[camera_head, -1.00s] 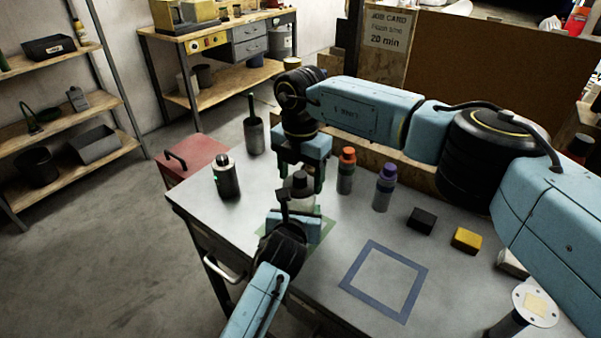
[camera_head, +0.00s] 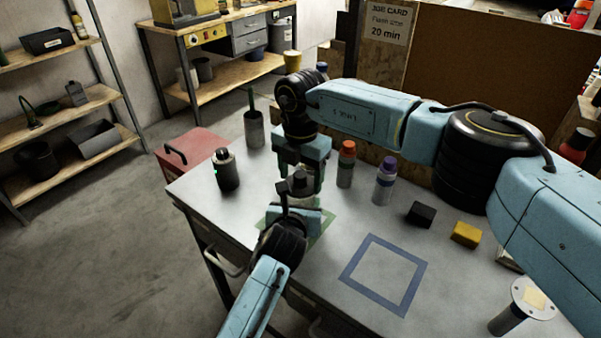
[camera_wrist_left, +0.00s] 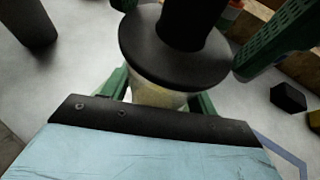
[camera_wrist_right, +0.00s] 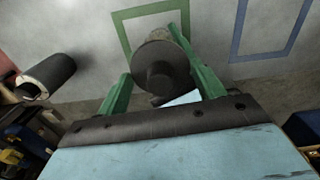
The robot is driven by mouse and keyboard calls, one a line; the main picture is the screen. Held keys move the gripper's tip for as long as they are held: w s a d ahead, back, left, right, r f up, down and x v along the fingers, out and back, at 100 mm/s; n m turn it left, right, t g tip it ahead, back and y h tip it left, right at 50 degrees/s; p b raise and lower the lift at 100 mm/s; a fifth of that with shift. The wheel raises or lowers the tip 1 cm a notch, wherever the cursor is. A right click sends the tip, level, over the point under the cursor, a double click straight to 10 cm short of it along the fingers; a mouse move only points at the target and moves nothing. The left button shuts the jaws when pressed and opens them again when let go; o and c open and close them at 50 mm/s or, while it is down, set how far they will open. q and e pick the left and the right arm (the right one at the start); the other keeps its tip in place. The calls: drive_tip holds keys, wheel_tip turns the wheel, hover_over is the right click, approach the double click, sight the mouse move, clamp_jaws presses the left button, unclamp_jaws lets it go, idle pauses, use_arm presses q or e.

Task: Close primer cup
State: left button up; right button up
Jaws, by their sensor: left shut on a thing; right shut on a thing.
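The primer cup (camera_wrist_left: 150,95) is a pale body under a dark, wide-rimmed lid with a knob on top. The lid (camera_head: 299,184) shows in the head view and in the right wrist view (camera_wrist_right: 160,65). My left gripper (camera_wrist_left: 158,88) is shut on the cup body from the near side. My right gripper (camera_wrist_right: 162,75) reaches down from above, its green fingers either side of the lid, and is shut on it. The lid sits over the body; whether it is fully seated cannot be told. The cup's base is hidden.
A green outlined square (camera_head: 325,230) lies under the arms and a blue one (camera_head: 384,275) lies to the right. A dark canister (camera_head: 226,170), an orange-capped bottle (camera_head: 346,165), a purple-capped bottle (camera_head: 384,182), a black block (camera_head: 422,214) and a yellow block (camera_head: 466,234) stand around.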

drive_tip(key=shift+f, duration=0.45)
drive_tip(key=o, duration=1)
wheel_tip(320, 180, up, 12)
use_arm(q)
drive_tip(key=o, duration=1.4)
drive_tip(key=shift+o, duration=0.2)
